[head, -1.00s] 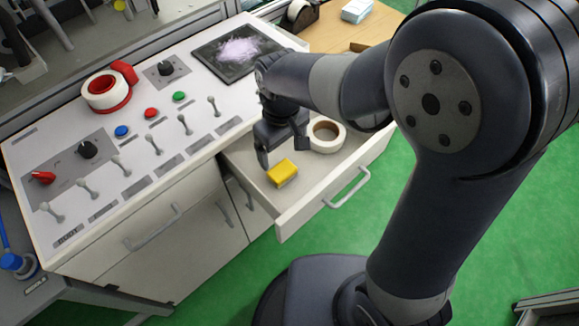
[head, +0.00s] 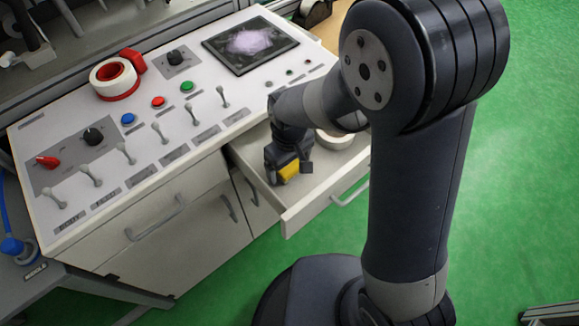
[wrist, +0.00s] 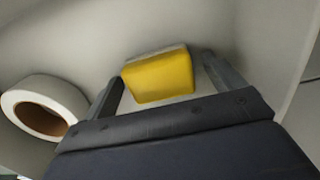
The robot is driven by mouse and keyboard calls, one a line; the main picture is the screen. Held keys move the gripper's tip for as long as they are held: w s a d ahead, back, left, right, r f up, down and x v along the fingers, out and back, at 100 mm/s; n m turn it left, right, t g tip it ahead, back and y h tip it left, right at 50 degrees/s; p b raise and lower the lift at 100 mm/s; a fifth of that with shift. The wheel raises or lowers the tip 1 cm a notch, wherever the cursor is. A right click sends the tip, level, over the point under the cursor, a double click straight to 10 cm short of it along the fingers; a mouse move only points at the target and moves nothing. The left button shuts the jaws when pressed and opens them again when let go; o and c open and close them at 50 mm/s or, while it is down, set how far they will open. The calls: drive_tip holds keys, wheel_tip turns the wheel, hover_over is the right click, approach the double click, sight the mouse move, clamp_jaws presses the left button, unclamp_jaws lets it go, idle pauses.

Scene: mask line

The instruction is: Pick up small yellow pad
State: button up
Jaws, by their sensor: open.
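The small yellow pad (head: 289,171) lies in the open drawer (head: 318,210) of the white console. In the wrist view the pad (wrist: 160,76) has a yellow face and a pale grey edge along its far side. My gripper (head: 289,172) is down in the drawer at the pad. In the wrist view my gripper (wrist: 165,88) is open, with one finger on each side of the pad.
A roll of white tape (wrist: 45,107) lies in the drawer, left of the gripper in the wrist view; it is partly hidden in the head view (head: 335,139). The drawer walls stand close around. The console top (head: 215,105) carries switches, buttons and a screen.

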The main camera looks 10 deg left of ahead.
drive_tip(key=c, duration=1.1)
drive_tip(key=shift+r, duration=0.15)
wheel_tip(320, 180, up, 10)
drive_tip(key=shift+f+p, duration=0.1)
drive_tip(key=shift+p, duration=0.9)
